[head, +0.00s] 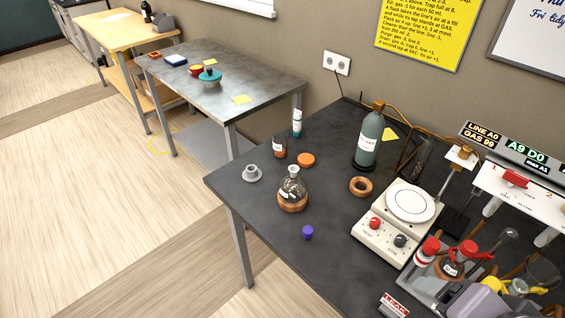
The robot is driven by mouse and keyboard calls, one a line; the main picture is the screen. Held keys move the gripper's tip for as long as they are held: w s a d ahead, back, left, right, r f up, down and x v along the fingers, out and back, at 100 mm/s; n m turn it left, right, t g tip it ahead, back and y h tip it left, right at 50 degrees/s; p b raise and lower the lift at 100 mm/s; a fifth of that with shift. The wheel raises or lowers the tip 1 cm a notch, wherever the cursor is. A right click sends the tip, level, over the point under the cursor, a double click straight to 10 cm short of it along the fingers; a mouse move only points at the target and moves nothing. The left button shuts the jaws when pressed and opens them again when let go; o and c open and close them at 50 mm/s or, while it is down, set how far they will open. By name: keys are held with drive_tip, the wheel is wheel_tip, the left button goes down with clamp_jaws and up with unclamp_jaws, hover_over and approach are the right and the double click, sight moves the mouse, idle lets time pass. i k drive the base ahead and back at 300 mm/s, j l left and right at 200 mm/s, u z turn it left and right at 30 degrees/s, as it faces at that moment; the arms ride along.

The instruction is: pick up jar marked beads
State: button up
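A small brown jar (279,147) with a white label stands upright on the dark table in the head view. Its label is too small to read, so I cannot tell whether it says beads. An orange disc, perhaps a lid (306,160), lies just to its right, apart from it. A brown vessel with a red cap and white label (451,269) sits in the grey tray at lower right; its label is also unreadable.
The dark table (260,222) also holds a round flask (292,190) on a cork ring, a grey fitting (252,173), a white-labelled tube (297,122), a purple stopper (308,232), a gas bottle (367,143) and a hotplate (408,205). Its front left is fairly clear.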

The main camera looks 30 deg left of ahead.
sight(280, 145)
drive_tip(key=u, duration=0.85)
drive_tip(key=i+j+z, duration=0.3)
drive_tip(key=j, duration=0.3)
drive_tip(key=i+j+z, duration=0.15)
drive_tip(key=j, duration=0.2)
drive_tip(key=i+j+z, duration=0.1)
drive_tip(key=j, duration=0.2)
drive_tip(key=i+j+z, duration=0.15)
drive_tip(key=j, duration=0.25)
